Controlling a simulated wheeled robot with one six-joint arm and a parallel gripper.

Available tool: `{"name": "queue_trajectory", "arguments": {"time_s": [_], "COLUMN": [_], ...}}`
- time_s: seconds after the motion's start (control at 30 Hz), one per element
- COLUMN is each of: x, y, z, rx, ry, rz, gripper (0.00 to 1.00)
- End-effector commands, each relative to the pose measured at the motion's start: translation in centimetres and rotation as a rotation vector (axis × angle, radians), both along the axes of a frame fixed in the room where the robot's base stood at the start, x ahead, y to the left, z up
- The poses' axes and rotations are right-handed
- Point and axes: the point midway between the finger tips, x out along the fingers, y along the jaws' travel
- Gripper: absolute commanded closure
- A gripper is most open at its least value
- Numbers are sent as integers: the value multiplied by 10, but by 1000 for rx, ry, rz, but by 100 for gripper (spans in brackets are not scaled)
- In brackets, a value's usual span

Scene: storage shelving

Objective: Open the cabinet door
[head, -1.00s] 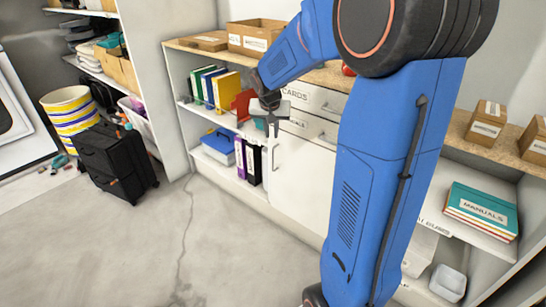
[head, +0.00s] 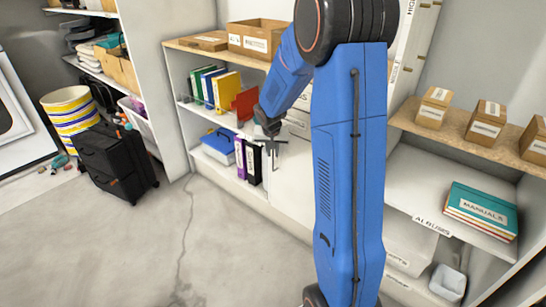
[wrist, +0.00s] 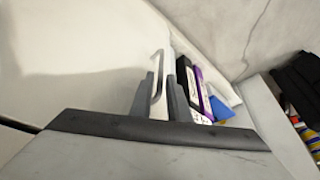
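The white cabinet door (head: 291,185) is shut, below the drawers; my arm hides its right part. Its surface also fills the upper left of the wrist view (wrist: 85,60). My gripper (head: 271,153) is in front of the door's left edge, pointing down toward it. In the wrist view my gripper (wrist: 160,88) is open, with its two dark fingers apart. The pale bar handle (wrist: 158,68) shows between the fingertips; I cannot tell whether either finger touches it. In the head view the handle is hard to make out behind the gripper.
Purple and black binders (head: 252,163) and a blue box (head: 218,147) stand on the open shelf left of the door. Drawers sit above the door. A black suitcase (head: 115,165) stands farther left. The floor (head: 230,250) in front is clear.

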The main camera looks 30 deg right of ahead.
Motion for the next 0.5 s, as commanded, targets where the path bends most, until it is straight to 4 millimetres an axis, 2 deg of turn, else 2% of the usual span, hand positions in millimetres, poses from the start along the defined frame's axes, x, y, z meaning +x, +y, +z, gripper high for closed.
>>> {"name": "queue_trajectory", "arguments": {"time_s": [0.03,0.2,0.5], "x": [2,8,11], "y": [-2,-6,-8], "z": [-8,-24,-31], "rx": [0,0,-1], "ry": [2,1,-1], "rz": [1,0,1], "gripper": [85,85,85]}}
